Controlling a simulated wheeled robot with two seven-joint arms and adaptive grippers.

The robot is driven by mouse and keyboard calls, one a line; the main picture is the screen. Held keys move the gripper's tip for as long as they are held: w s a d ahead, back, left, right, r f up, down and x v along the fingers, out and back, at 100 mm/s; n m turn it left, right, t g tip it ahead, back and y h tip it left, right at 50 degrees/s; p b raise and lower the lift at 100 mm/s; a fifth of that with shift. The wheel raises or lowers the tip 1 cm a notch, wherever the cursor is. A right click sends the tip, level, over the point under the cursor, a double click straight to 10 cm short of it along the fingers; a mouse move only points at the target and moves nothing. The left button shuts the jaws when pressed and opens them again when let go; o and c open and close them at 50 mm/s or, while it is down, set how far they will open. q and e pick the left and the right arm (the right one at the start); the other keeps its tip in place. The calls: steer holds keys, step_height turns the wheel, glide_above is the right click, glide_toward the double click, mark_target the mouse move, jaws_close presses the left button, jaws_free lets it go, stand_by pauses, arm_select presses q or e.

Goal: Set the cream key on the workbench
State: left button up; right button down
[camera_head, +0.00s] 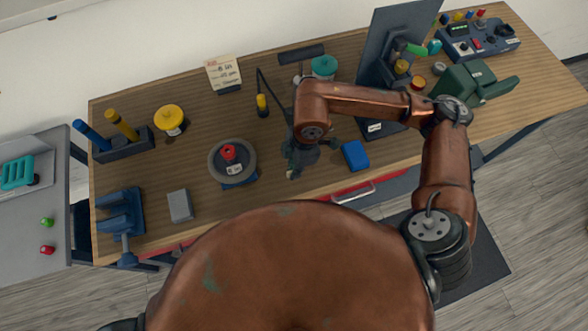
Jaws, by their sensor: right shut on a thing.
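The wooden workbench (330,170) runs across the view, with its front edge toward me. My right arm reaches in from the right. My right gripper (294,170) points down over the middle of the bench, close to its front part. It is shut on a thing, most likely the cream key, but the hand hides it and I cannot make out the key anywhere. Whether the held thing touches the wood cannot be told. My left gripper is not in view.
A round grey dial with a red centre (229,155) stands left of the gripper, and a blue block (355,155) right of it. A grey block (180,205) and blue vise (121,212) are farther left. Bare wood shows between the dial and the yellow knob (169,118).

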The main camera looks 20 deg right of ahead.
steer(key=shift+f, duration=0.5)
steer(key=shift+f, duration=0.15)
steer(key=c, duration=1.9)
jaws_free()
steer(key=shift+c, duration=0.2)
step_height(320, 180, up, 12)
steer(key=d, duration=0.2)
steer(key=shift+p, duration=0.45)
